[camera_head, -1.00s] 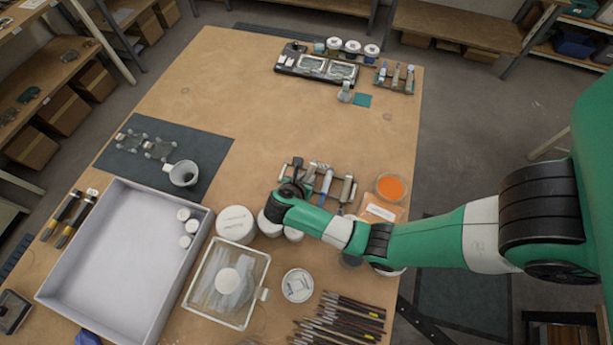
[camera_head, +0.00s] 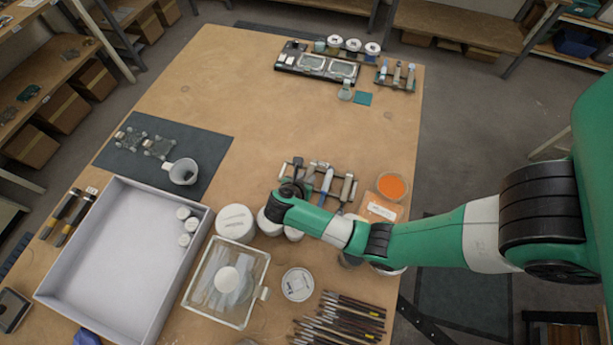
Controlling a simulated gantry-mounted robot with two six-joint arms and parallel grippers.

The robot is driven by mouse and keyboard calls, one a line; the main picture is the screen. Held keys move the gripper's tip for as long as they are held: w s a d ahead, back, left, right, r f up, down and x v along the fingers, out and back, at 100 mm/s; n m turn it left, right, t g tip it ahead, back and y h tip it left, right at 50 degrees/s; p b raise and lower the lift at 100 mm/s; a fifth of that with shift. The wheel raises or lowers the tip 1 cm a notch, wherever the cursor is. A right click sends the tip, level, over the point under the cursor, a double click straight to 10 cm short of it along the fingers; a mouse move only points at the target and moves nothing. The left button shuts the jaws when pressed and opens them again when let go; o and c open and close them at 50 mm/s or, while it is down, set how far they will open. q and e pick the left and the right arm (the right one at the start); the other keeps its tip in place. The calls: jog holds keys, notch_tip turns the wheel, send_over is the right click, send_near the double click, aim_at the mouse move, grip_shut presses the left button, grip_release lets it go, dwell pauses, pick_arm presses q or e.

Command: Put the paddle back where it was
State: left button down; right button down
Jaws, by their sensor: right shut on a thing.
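My right gripper (camera_head: 292,188) reaches in from the right and is over the left end of a small rack (camera_head: 338,200) of upright tools. It is shut, with the paddle taken to be in its jaws, but the wrist hides most of what it holds. Beside it in the rack stand several handled tools, among them one with a blue handle (camera_head: 327,180) and a grey one (camera_head: 346,187). I cannot tell whether the held paddle touches the rack. My left gripper is not in view.
White round tubs (camera_head: 236,222) stand just left of my right wrist. An orange dish (camera_head: 391,187) is right of the rack. A clear box (camera_head: 249,311), a large grey tray (camera_head: 110,260) and several brushes (camera_head: 340,318) fill the near side. The table's middle is clear.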

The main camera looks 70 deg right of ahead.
jog(key=shift+f, duration=0.1)
jog(key=c, duration=0.6)
grip_release()
jog(key=p+v, duration=0.2)
jog(key=v, duration=0.9)
jog(key=shift+r, duration=0.2)
jog(key=shift+a, duration=0.2)
jog(key=shift+d, duration=0.1)
